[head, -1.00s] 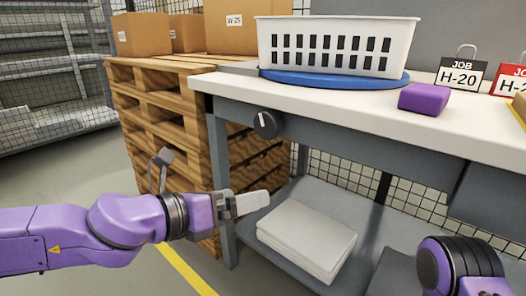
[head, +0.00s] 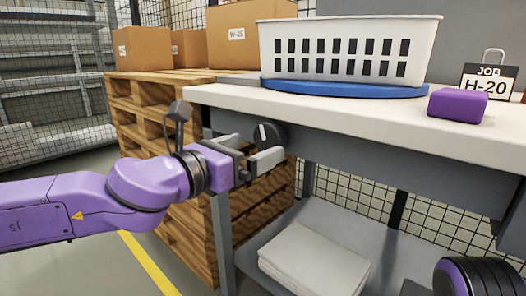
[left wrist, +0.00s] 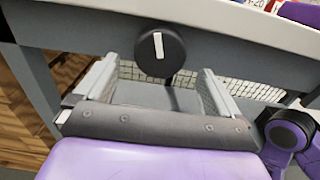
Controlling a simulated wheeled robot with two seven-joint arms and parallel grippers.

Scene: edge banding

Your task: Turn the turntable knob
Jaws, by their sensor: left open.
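The knob (head: 270,136) is a round black dial with a white pointer mark, on the grey front rail of the workbench near its left end. In the left wrist view the knob (left wrist: 160,51) faces me, its mark close to upright. The blue turntable (head: 345,90) lies on the bench top under a white basket (head: 347,50). My left gripper (head: 256,150) is open and empty, just in front of and slightly below the knob; its fingers partly cover the knob in the head view. In the left wrist view the knob sits beyond and between the two fingers, with no visible contact.
The white bench top (head: 400,119) overhangs the knob. A purple block (head: 458,105) and a job sign (head: 487,82) stand on it. A lower shelf holds a pale stack (head: 312,262). Wooden pallets (head: 150,95) with boxes stand left. Part of my right arm shows bottom right.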

